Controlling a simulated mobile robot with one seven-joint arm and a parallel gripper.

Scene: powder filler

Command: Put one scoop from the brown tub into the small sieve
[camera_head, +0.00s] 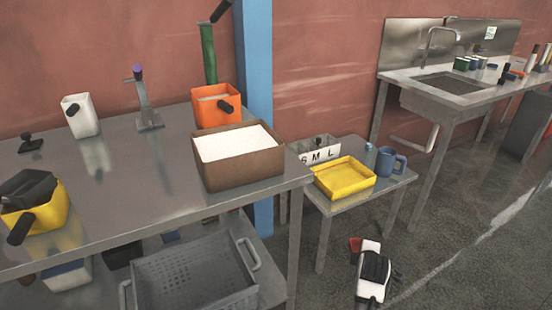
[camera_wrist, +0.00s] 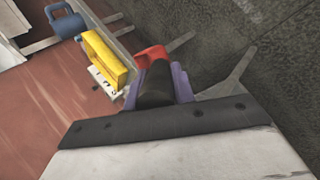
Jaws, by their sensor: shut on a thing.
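The brown tub (camera_head: 240,172), filled with white powder, stands on the near table in the head view. My gripper (camera_head: 358,244) is low and to the right of that table, beyond its right end. In the wrist view my gripper (camera_wrist: 157,85) has its purple fingers shut around a black handle with a red scoop (camera_wrist: 152,56) at its end. The scoop also shows as a small red patch in the head view (camera_head: 355,243); its contents cannot be seen. I cannot clearly make out the small sieve; an S M L sign (camera_head: 319,156) stands on the small side table.
A yellow tray (camera_head: 345,190) and a blue mug (camera_head: 385,162) stand on the side table. An orange bin (camera_head: 215,112) is behind the tub. A white container (camera_head: 80,115) and a yellow container (camera_head: 50,217) are further left. A sink bench (camera_head: 420,98) is back right.

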